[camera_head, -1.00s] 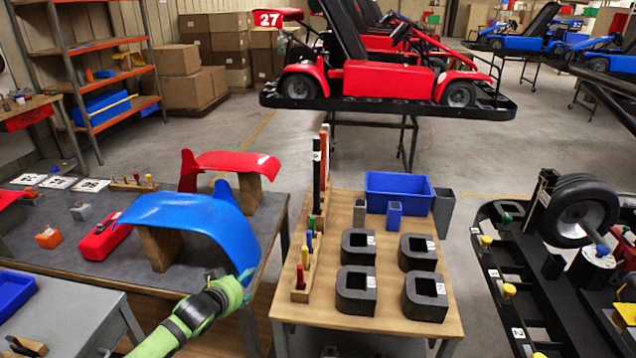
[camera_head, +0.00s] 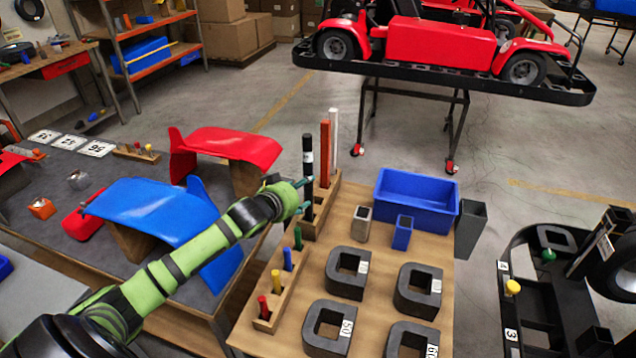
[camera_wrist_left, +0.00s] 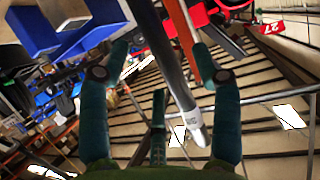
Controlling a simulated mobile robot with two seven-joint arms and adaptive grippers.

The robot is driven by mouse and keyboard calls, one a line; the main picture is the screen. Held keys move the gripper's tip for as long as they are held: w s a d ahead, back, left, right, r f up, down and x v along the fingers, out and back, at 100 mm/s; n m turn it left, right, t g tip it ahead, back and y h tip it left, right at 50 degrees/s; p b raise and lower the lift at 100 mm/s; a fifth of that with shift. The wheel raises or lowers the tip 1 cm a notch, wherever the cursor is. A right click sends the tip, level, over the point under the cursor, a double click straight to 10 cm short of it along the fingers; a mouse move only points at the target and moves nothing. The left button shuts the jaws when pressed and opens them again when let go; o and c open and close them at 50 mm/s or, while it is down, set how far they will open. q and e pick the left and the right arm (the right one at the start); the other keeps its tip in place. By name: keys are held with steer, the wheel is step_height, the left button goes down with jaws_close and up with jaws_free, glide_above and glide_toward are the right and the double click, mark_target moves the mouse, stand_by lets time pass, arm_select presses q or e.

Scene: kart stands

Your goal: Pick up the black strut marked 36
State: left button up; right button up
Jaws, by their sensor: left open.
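The black strut (camera_head: 308,145) stands upright in a wooden holder (camera_head: 325,205) on the table, with a pale band around it. No number can be read on it. My left gripper (camera_head: 305,195) is open at the strut's lower part. In the left wrist view, a dark, shiny rod that looks like this strut (camera_wrist_left: 158,50) runs between the open teal fingers of my gripper (camera_wrist_left: 160,85), with a pale label near its end. I cannot tell whether either finger touches it. My right gripper is out of view.
A red strut (camera_head: 325,150) and a white strut (camera_head: 334,130) stand close behind the black one. A blue bin (camera_head: 417,205), small cups and several black U-shaped blocks share the table. A blue curved panel (camera_head: 150,205) lies left, beneath my arm.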

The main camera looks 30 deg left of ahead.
mark_target(309, 187)
arm_select(q)
steer(key=shift+w+f+p, duration=0.1)
steer(key=shift+w+p, duration=0.25)
steer(key=shift+p, duration=0.1)
steer(key=x, duration=0.1)
steer(key=p+x, duration=0.1)
steer(key=shift+w+d+f, duration=0.2)
steer(key=shift+w+d, duration=0.05)
steer(key=shift+x, duration=1)
steer(key=shift+f, duration=0.15)
jaws_close()
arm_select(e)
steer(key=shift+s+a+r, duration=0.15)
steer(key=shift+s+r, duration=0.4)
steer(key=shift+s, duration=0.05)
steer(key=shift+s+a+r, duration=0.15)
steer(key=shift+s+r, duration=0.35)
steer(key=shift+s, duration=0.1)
